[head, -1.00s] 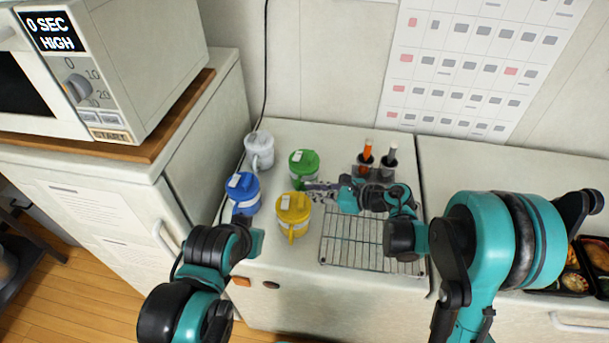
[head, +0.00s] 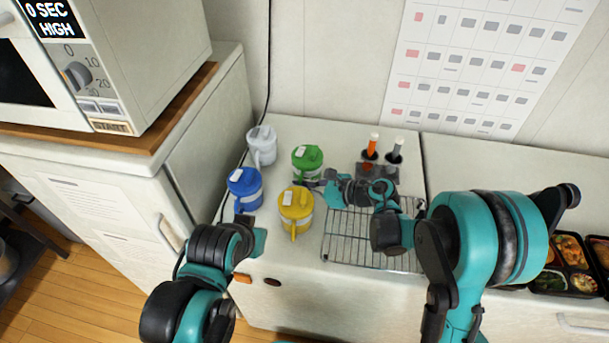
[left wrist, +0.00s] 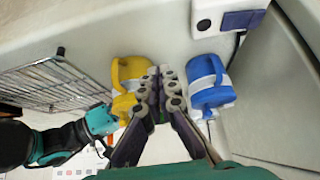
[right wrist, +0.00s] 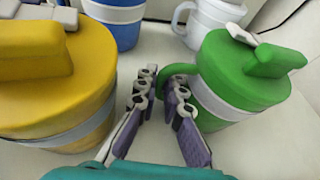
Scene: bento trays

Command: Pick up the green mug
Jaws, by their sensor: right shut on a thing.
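The green mug (head: 307,157) stands upright with its lid on, behind the yellow mug, on the white counter. My right gripper (head: 320,184) is at its near side. In the right wrist view, the right gripper's fingers (right wrist: 160,90) are shut on the handle of the green mug (right wrist: 245,80), with the mug's body to the right of them.
The yellow mug (head: 296,203) stands close in front of the green mug. The blue mug (head: 244,182) and white mug (head: 262,143) stand to the left. A wire rack (head: 345,245) lies under the right arm, with a holder (head: 378,172) behind it.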

